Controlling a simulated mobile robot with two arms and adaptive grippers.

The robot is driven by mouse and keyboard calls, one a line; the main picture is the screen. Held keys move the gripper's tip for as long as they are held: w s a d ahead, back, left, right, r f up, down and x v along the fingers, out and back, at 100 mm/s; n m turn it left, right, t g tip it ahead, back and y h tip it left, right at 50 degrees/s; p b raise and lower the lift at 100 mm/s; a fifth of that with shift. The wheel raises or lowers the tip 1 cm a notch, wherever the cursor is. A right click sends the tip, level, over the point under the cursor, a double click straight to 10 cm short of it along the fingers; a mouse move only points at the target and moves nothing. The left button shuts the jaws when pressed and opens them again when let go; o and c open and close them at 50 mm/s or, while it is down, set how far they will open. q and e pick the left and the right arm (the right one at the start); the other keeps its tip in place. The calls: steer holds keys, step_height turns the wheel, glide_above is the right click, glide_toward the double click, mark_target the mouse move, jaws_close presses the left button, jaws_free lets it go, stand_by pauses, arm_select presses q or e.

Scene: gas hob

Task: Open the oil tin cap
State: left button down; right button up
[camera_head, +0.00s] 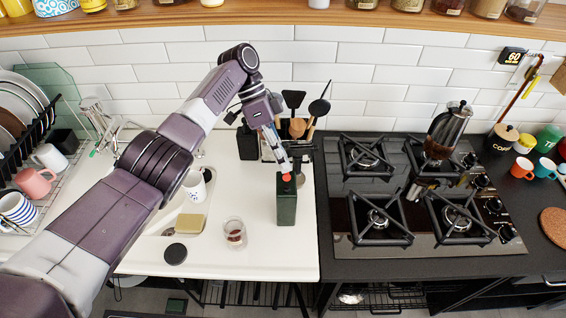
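The oil tin (287,206) is a dark green, upright box on the white counter, left of the hob. Its small red cap (287,177) is on top. My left arm comes in from the left, and my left gripper (285,167) points down at the cap from above and behind. Its pale fingertips are at or just above the cap. I cannot tell whether they touch it or whether the fingers are closed. My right gripper is not in view.
A holder with dark and wooden utensils (318,107) stands behind the tin. A glass (235,233) and a black disc (175,254) lie to its left. The gas hob (436,250) is on the right, with a French press (446,132). The counter in front of the tin is clear.

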arm_select(q)
steer(key=c, duration=2.5)
jaws_free()
steer(key=shift+r, duration=0.35)
steer(key=shift+s+a+r, duration=0.1)
steer(key=shift+s+r, duration=0.1)
steer(key=shift+r, duration=2.2)
steer(key=shift+s+r, duration=0.15)
steer(key=shift+r, duration=2.2)
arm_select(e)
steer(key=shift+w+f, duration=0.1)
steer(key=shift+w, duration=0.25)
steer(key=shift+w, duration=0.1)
